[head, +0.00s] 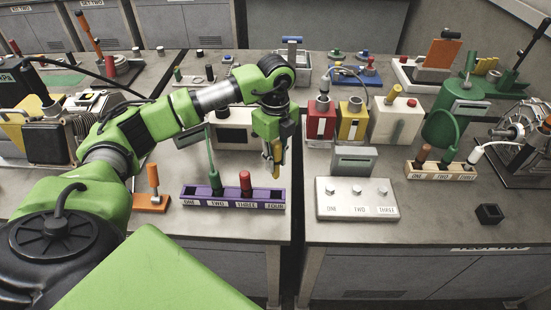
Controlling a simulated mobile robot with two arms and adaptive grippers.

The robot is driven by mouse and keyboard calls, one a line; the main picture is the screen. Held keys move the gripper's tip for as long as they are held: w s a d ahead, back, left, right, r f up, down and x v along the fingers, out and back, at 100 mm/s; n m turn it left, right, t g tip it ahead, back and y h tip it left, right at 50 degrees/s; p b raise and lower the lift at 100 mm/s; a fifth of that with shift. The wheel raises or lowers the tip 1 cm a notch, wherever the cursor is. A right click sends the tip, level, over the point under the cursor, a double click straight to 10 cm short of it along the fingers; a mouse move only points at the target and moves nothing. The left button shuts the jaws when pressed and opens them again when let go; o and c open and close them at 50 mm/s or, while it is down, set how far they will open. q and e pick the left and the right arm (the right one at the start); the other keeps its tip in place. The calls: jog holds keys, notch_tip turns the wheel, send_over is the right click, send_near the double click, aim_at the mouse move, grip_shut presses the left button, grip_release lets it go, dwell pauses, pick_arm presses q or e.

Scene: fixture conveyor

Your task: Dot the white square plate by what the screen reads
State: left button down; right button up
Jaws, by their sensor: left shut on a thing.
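My left gripper (274,158) points down above the right end of the purple rack (232,204), near the slot labelled FOUR. It is shut on a slim yellow thing (276,153), mostly covered by the fingers. In the rack a green stick (214,176) stands at TWO and a red one (246,183) at THREE; ONE looks empty. A pale panel (328,211) labelled ONE, TWO, THREE has a small grey screen-like unit (354,160) behind it; no reading is legible. I cannot tell which thing is the white square plate. My right gripper is not in view.
An orange stand (147,205) is left of the rack. Red (320,123) and yellow (352,124) boxes stand behind the panel. A cream rack (441,171) and a black open cube (488,214) are at right. A gap separates the two tables.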

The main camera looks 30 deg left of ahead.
aim_at(276, 178)
pick_arm(q)
jog(key=shift+d+f+b, duration=0.15)
jog(key=shift+f+b, duration=0.35)
jog(key=shift+f, duration=0.15)
notch_tip(276, 178, down, 2)
jog(key=shift+f+b, duration=0.25)
jog(key=shift+b, duration=0.6)
jog(key=shift+f+b, duration=1.15)
jog(key=shift+f, duration=0.55)
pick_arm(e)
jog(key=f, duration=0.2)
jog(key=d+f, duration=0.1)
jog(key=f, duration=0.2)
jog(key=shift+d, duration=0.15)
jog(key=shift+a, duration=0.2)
pick_arm(q)
jog(key=shift+f, duration=0.1)
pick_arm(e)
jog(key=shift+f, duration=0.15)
pick_arm(q)
jog(key=shift+f+b, duration=1.15)
jog(key=shift+f, duration=0.35)
jog(key=shift+f+b, duration=0.55)
jog(key=shift+f, duration=0.25)
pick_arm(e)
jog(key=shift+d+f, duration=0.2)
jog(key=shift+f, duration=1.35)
